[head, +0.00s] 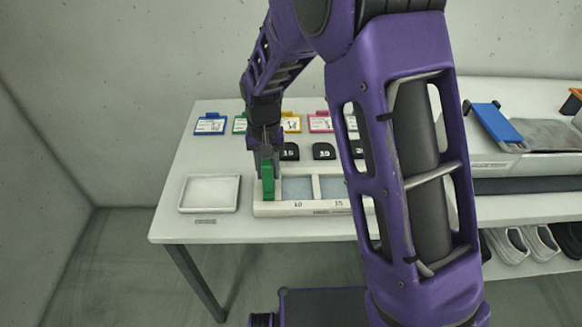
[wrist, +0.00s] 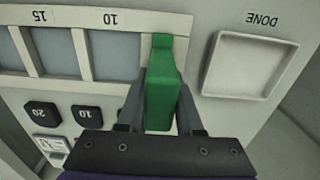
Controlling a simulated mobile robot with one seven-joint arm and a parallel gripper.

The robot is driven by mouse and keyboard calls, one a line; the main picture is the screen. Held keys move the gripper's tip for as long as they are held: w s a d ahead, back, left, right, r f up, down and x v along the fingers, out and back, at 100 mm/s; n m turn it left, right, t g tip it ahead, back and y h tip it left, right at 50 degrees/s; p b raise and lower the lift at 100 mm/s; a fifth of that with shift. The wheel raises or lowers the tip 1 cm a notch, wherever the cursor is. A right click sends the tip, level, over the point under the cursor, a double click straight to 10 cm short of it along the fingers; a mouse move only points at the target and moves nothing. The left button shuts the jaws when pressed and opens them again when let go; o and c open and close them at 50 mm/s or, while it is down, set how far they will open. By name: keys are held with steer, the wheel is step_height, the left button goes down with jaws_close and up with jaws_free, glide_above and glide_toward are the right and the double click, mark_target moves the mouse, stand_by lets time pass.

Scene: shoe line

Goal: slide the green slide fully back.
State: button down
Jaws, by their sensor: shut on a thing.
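The green slide (head: 268,181) is an upright green piece at the left end of a white frame (head: 296,208) with pale blue-grey windows marked 10 and 15. My gripper (head: 265,160) is above it, fingers pointing down. In the wrist view the green slide (wrist: 161,88) stands between the two dark fingers of my gripper (wrist: 161,105), which are shut on it. The slide is beside the window marked 10, at the end of the frame nearest the DONE tray (wrist: 243,64). Part of the frame's right side is hidden behind my arm in the head view.
The white tray (head: 209,193) lies left of the frame. Black numbered tags (head: 324,151) stand behind the frame, with coloured clip cards (head: 210,124) at the back. A blue sloped piece (head: 496,124) is at the right. Bare table lies left of the tray.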

steer(key=shift+a+r, duration=0.1)
steer(key=shift+a, duration=0.6)
steer(key=c, duration=0.6)
jaws_free()
steer(key=shift+a, duration=0.1)
steer(key=shift+o, duration=0.2)
step_height(320, 180, up, 17)
steer(key=p, duration=0.1)
steer(key=shift+r+p, duration=0.2)
steer(key=shift+p, duration=0.2)
